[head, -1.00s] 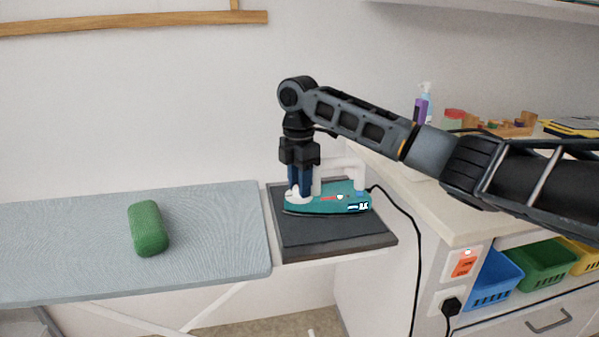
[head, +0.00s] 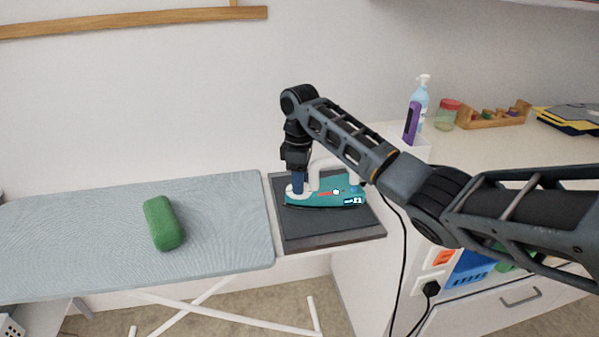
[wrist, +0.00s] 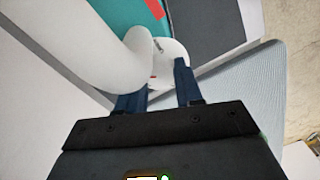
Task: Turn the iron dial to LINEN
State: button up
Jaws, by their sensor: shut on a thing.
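The teal and white iron (head: 318,199) lies flat on the dark rest pad at the right end of the ironing board. My gripper (head: 298,188) points straight down at the left end of the iron, with its blue fingers low on the white part there. In the wrist view my gripper (wrist: 157,85) has its fingers on either side of the white dial area (wrist: 174,50), and it is shut on the dial. Small print and a red mark show beside the fingers, too small to read. The white handle (wrist: 108,50) hides part of the dial, so its setting cannot be told.
A green case (head: 163,223) lies on the grey-blue ironing board (head: 90,225). The dark pad (head: 335,224) has free room in front of the iron. A black cord (head: 404,260) hangs to a plug at the counter. Bottles (head: 418,105) and a wooden tray stand behind my arm.

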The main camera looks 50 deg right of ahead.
jog(key=shift+m, duration=0.3)
jog(key=o, duration=1)
jog(key=shift+o, duration=0.2)
jog(key=shift+r, duration=3.95)
